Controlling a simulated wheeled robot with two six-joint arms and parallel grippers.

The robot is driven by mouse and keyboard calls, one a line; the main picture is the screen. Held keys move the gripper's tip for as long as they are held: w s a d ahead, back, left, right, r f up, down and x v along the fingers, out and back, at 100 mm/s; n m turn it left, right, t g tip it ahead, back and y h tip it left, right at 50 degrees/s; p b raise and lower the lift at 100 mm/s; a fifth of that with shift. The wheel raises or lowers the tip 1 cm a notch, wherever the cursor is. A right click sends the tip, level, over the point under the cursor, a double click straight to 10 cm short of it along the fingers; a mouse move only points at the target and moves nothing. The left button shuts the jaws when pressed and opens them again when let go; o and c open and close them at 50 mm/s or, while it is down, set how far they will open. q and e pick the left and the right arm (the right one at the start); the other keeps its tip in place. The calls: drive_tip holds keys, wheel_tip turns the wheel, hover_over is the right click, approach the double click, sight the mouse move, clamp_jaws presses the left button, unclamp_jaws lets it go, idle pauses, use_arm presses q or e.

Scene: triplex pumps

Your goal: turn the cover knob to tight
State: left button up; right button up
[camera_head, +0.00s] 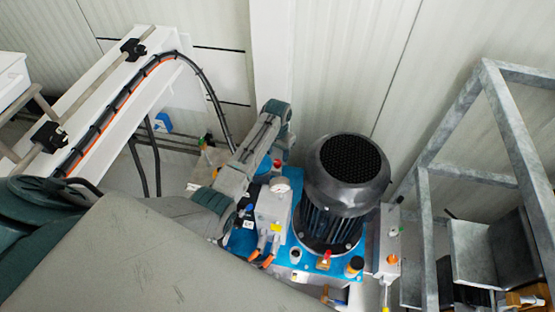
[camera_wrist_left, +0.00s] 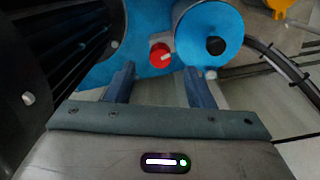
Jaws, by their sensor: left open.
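In the left wrist view a round red knob (camera_wrist_left: 160,55) with a pale mark sits on a blue surface. Beside it on the right is a blue cylinder (camera_wrist_left: 208,32) with a black round cap (camera_wrist_left: 215,45). I cannot tell for certain which part is the cover knob; the red one lies in line with my jaws. My left gripper (camera_wrist_left: 159,69) is open, its two fingers apart, with the red knob just beyond the gap between the tips. In the head view my left wrist (camera_head: 280,125) is over the back of the blue pump base (camera_head: 240,242). My right gripper is not in view.
A large dark motor (camera_head: 347,165) stands right of my left wrist. A galvanised metal frame (camera_head: 515,130) is at the right. A white beam (camera_head: 105,105) with black knobs (camera_head: 48,137) and cables is at the left. A wall is behind.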

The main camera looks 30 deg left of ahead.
sight(277, 162)
use_arm(q)
drive_tip(key=shift+f, duration=2.4)
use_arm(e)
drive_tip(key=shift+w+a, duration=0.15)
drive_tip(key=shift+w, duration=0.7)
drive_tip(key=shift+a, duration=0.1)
use_arm(q)
drive_tip(key=c, duration=1)
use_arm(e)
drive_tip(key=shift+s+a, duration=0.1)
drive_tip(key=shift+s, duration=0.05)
